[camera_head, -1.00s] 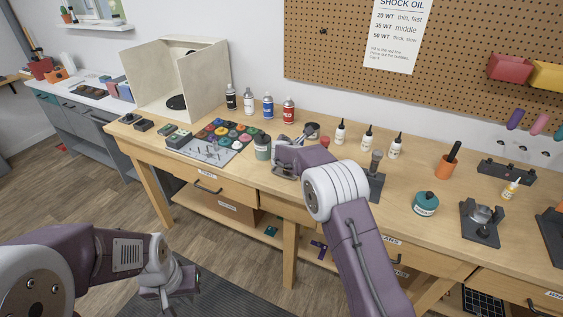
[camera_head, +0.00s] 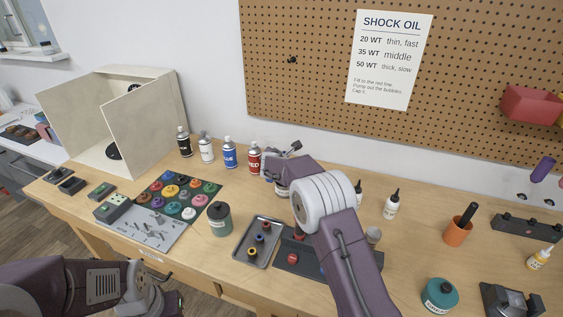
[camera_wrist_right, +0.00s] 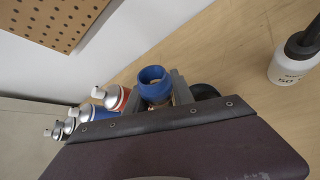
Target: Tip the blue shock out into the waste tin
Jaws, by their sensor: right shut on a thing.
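My right gripper (camera_wrist_right: 164,92) is shut on the blue shock (camera_wrist_right: 154,84), whose round blue open end shows between the fingers in the right wrist view. In the head view this gripper (camera_head: 284,160) is at the back of the bench, just right of the red can; the shock is not clear there. A pale tin (camera_head: 282,190), likely the waste tin, is partly hidden under the gripper. A dark round opening (camera_wrist_right: 206,92), likely its mouth, shows beside the fingers in the wrist view. My left gripper (camera_head: 168,302) is low at the bottom left, mostly cut off.
Spray cans (camera_head: 229,153) stand left of the right gripper. A grey tray (camera_head: 250,257) with small parts, a green jar (camera_head: 220,218) and colored pots (camera_head: 180,192) are in front. White bottles (camera_head: 392,204), an orange cup (camera_head: 459,230) and a teal jar (camera_head: 440,294) are to the right.

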